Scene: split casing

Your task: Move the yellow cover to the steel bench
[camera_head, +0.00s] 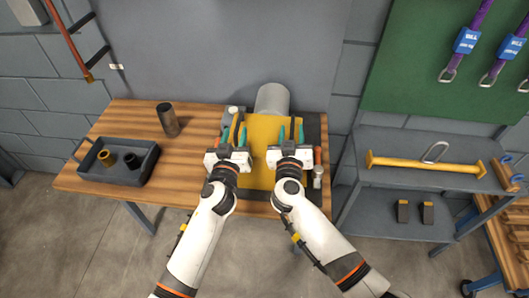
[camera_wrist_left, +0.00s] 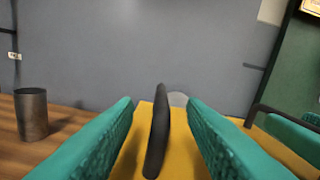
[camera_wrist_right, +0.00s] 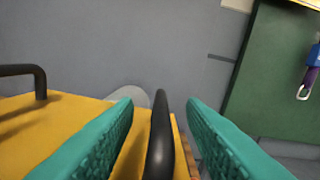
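The yellow cover (camera_head: 262,134) sits on a dark mat on the wooden bench, in the middle of the head view. It has two black bar handles. My left gripper (camera_head: 234,134) is at its left handle (camera_wrist_left: 160,132); in the left wrist view the handle stands between the two green fingers with gaps on both sides. My right gripper (camera_head: 291,133) is at its right handle (camera_wrist_right: 160,138), which stands between the green fingers, also with gaps. Both grippers are open. The steel bench (camera_head: 385,197) stands to the right. What lies under the cover is hidden.
A grey cylinder (camera_head: 272,98) stands behind the cover. A dark tray (camera_head: 128,178) with two bushings and a dark tube (camera_head: 168,119) are at left. A yellow lifting bar (camera_head: 420,163) lies across the steel bench, with two dark blocks below. Bare surface shows in front of it.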

